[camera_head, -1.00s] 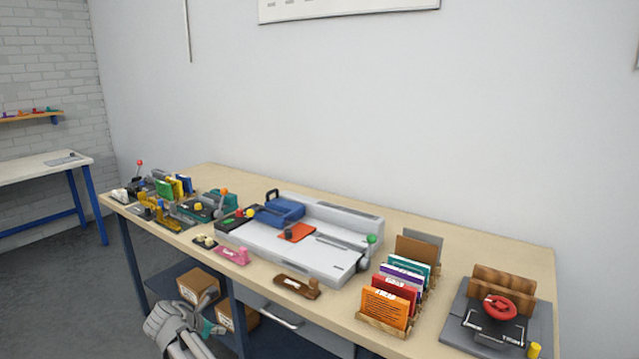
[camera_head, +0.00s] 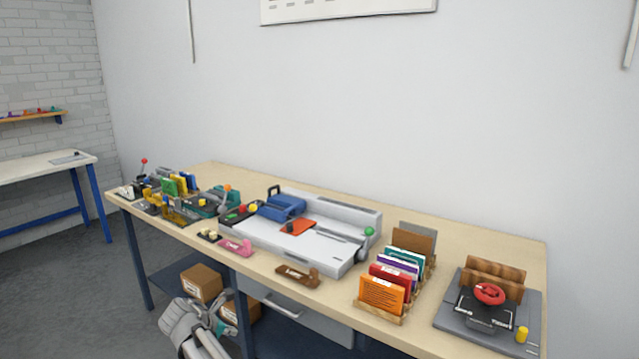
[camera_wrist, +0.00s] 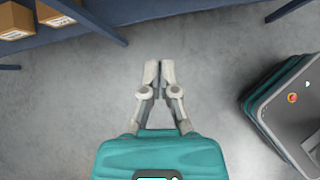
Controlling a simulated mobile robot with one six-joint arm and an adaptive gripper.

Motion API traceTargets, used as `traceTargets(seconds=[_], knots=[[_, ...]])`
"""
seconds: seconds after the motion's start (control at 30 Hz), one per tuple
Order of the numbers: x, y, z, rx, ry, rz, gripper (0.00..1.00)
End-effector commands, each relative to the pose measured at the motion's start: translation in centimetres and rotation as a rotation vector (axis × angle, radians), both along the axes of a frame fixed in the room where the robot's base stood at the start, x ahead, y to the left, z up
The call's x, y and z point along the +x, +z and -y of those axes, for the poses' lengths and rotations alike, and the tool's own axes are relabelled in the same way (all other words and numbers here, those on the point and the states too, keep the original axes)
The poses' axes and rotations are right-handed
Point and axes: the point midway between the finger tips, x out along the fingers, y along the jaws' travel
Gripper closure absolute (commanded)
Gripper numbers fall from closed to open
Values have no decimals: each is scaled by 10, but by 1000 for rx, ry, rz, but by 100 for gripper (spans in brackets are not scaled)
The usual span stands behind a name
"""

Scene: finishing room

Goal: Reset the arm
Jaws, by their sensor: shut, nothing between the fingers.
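My gripper (camera_wrist: 159,72) is shut and empty in the wrist view, pointing over bare grey floor. In the head view my gripper (camera_head: 222,303) is at the bottom, in front of the workbench and below its top, near the boxes on the lower shelf. It holds nothing and appears clear of the bench.
The workbench (camera_head: 450,258) carries a grey machine (camera_head: 310,250), a rack of coloured booklets (camera_head: 384,294) and a grey fixture with a red knob (camera_head: 490,293). Cardboard boxes (camera_head: 201,282) sit on the shelf below. The floor (camera_wrist: 215,60) under my gripper is clear.

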Motion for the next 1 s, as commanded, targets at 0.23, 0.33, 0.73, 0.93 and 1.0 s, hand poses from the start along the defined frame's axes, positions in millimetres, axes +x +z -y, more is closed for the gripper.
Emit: traceTargets(seconds=[0.23, 0.33, 0.73, 0.93, 1.0], knots=[[2, -6, 40, 87, -137, 7, 100], [2, -9, 62, 136, -219, 12, 100], [-12, -27, 187, 419, -749, 58, 100], [-29, -35, 244, 548, -1040, 89, 100], [-37, -37, 262, 589, -1144, 102, 100]])
